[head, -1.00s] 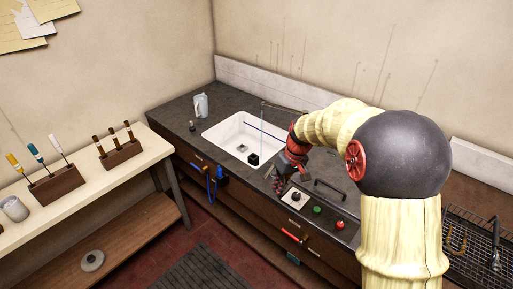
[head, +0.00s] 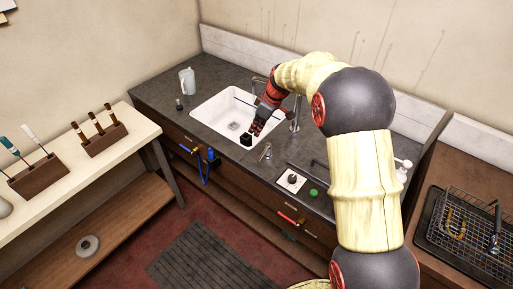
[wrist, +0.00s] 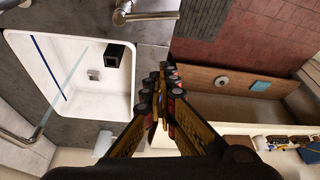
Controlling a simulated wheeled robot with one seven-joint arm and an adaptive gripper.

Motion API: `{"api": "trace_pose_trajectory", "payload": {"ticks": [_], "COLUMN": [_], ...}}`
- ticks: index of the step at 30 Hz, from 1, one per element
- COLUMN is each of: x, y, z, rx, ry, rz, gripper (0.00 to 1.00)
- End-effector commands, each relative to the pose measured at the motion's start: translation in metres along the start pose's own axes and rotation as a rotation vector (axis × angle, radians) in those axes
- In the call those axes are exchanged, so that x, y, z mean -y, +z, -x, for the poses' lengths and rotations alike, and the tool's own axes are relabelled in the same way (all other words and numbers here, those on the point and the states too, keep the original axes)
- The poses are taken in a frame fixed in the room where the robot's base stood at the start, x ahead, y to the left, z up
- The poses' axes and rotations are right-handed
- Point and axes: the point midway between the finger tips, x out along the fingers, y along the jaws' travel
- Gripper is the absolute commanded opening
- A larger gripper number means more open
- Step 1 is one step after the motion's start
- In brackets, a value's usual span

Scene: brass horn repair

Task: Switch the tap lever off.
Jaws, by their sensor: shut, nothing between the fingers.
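A small metal lever (head: 266,151) stands on the dark counter just right of the sink; I take it for the tap lever. A metal lever also shows at the top of the wrist view (wrist: 148,15). My gripper (head: 256,130) is shut and empty, over the sink's right edge, apart from the lever and to its upper left. Its closed fingers show in the wrist view (wrist: 166,75). The tap spout (head: 262,80) reaches over the white sink (wrist: 20,60). A pale streak, apparently running water, crosses the sink in the wrist view.
A black block (head: 246,141) sits in the sink's near right corner. A black knob on a white plate (head: 291,180) and a green button (head: 314,193) lie right of the lever. A jug (head: 187,82) stands left. A dark handle (head: 330,172) rises from the counter.

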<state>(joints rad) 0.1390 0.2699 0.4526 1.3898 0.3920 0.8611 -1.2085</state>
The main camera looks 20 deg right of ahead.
Motion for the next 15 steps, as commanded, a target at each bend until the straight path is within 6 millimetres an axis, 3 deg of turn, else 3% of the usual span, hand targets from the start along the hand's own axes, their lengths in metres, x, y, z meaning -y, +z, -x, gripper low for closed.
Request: {"api": "trace_pose_trajectory", "payload": {"ticks": [7, 15], "x": [0.001, 0.001], "y": [0.001, 0.001], "z": [-0.022, -0.074], "rx": [0.002, 0.003], "ry": [-0.003, -0.004], "rz": [-0.002, -0.002], "gripper": [0.00, 0.00]}}
